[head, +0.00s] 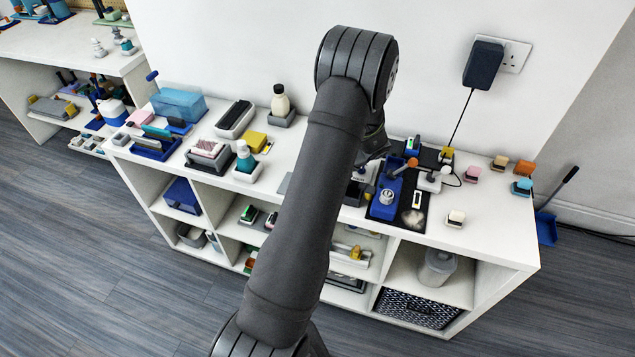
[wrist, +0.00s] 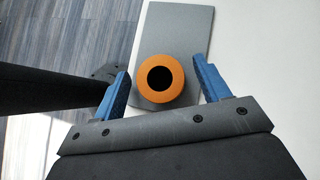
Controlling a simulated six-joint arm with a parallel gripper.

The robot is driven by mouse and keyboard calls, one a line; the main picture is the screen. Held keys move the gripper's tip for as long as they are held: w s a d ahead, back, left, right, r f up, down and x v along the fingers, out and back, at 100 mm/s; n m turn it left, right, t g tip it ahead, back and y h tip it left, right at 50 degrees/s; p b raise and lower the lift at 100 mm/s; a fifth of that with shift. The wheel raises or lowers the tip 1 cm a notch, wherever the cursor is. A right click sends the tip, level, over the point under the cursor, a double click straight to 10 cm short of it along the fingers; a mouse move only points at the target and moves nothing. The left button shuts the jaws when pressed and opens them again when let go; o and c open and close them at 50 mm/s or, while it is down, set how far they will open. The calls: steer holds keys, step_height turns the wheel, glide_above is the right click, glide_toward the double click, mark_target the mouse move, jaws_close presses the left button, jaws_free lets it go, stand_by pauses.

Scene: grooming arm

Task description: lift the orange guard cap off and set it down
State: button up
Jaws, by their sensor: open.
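The orange guard cap (wrist: 160,97) shows in the wrist view as a round orange ring with a dark hole in its middle. It is over a flat grey plate (wrist: 191,22). My gripper (wrist: 161,68) is open, with one blue finger to the left of the cap and one to the right. The gripper's height above the cap is hard to tell. In the head view my arm hides the fingers, and I cannot make out the cap there.
A white shelf top (head: 495,225) carries the objects. A blue tray (head: 383,211) with small tools is right of my arm. Several small brush-like blocks stand further right. A bottle (head: 280,101) and containers stand left. Bare white surface lies right of the plate in the wrist view.

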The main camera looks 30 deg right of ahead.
steer(key=v, duration=1.7)
steer(key=shift+d, duration=0.15)
steer(key=shift+w, duration=0.1)
steer(key=x, duration=1.7)
steer(key=shift+a, duration=0.2)
steer(key=shift+r, duration=0.25)
